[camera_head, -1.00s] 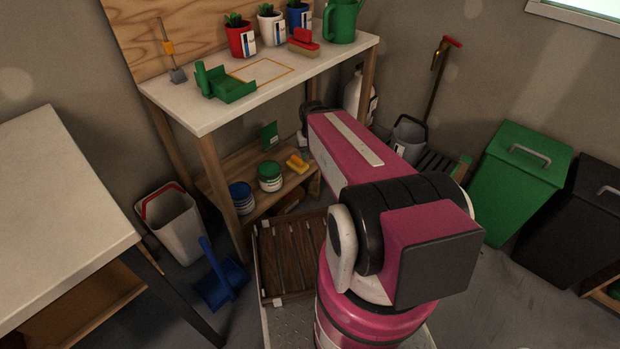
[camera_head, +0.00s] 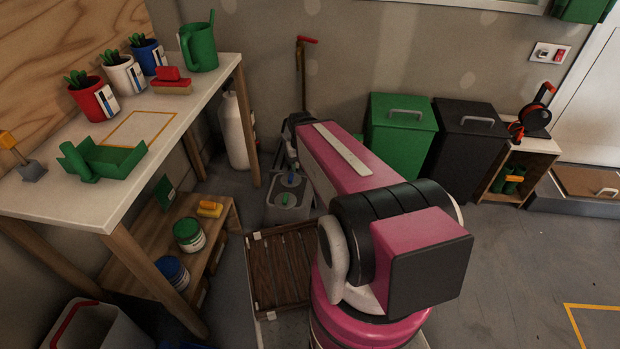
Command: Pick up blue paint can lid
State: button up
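A small paint can with a blue top (camera_head: 172,271) stands on the low wooden shelf under the white-topped bench, at the lower left of the head view. A bench leg is close beside it and partly covers it. I cannot tell at this size whether the blue top is a separate lid. A similar can with a green top (camera_head: 188,234) stands behind it. My pink and black arm fills the middle of the view, to the right of the shelf. My gripper is not visible; the arm hides what lies behind it.
The white bench (camera_head: 95,205) overhangs the shelf. A slatted wooden tray (camera_head: 280,270) lies between the shelf and my arm. A grey bucket (camera_head: 287,208), green bin (camera_head: 398,140) and black bin (camera_head: 465,150) stand behind. Floor at right is clear.

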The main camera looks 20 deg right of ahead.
aim_at(291, 180)
jog(key=k+l, duration=0.25)
jog(key=k+l+u, duration=0.1)
jog(key=k, duration=0.35)
jog(key=l+u, duration=0.1)
jog(key=u, duration=1.5)
jog(key=i+l+z, duration=0.2)
jog(key=l+z, duration=0.25)
jog(key=i+l+z, duration=0.2)
jog(key=l+z, duration=0.2)
jog(key=i+l+z, duration=0.2)
jog(key=z, duration=0.25)
jog(key=i, duration=0.1)
